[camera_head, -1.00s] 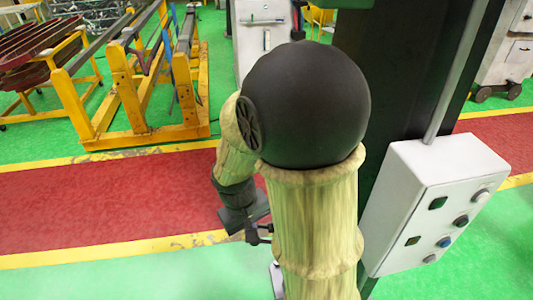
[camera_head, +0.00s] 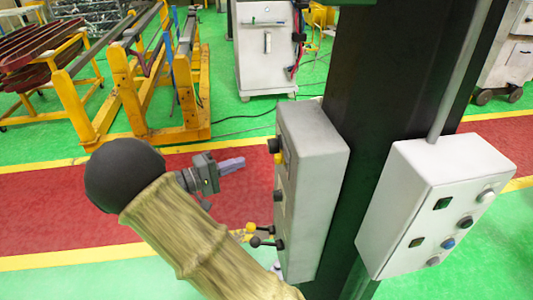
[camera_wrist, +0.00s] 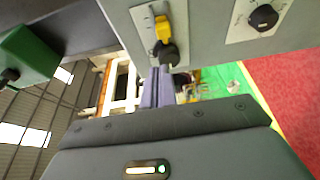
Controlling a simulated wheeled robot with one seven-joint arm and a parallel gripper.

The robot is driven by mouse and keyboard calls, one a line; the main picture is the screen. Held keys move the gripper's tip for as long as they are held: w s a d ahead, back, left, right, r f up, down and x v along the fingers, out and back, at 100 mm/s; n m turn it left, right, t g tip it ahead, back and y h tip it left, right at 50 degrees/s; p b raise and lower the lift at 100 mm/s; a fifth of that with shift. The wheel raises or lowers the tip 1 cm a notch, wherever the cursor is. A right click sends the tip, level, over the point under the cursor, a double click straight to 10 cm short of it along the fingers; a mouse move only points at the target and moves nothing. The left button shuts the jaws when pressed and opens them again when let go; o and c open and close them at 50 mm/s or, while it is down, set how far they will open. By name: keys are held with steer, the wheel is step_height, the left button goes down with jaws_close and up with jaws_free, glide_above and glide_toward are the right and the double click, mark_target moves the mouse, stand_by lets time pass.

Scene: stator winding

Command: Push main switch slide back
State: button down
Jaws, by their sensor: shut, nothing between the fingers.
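The main switch slide, a yellow piece with a black end (camera_head: 274,147), sits on the left side of a grey switch box (camera_head: 317,145). In the wrist view the slide (camera_wrist: 163,30) runs in a pale plate at top centre, black end toward my fingers. My gripper (camera_head: 240,163) is shut and empty, its grey-purple fingers pointing right toward the box. In the head view the fingertips are slightly left of and below the slide, with a visible gap. In the wrist view the fingertips (camera_wrist: 158,70) appear just below its black end; contact cannot be told.
Yellow and black lever knobs (camera_head: 256,236) stick out low on the grey box. A black rotary knob (camera_wrist: 264,17) is beside the slide. A white button box (camera_head: 436,205) is right of the dark column (camera_head: 385,90). The floor left of the box is clear.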

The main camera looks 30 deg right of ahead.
mark_target(279, 157)
steer(key=shift+d, duration=0.1)
steer(key=d+p, duration=0.2)
steer(key=d, duration=0.2)
steer(key=d+p, duration=0.2)
steer(key=d, duration=0.3)
steer(key=shift+w+r, duration=0.1)
steer(key=shift+w, duration=0.1)
steer(key=shift+d, duration=0.45)
steer(key=shift+s+a+f+b, duration=0.2)
steer(key=shift+s+f+b, duration=0.1)
steer(key=shift+b, duration=0.1)
steer(key=shift+s+a+r+b, duration=0.15)
steer(key=shift+s+b, duration=0.15)
steer(key=shift+s, duration=0.35)
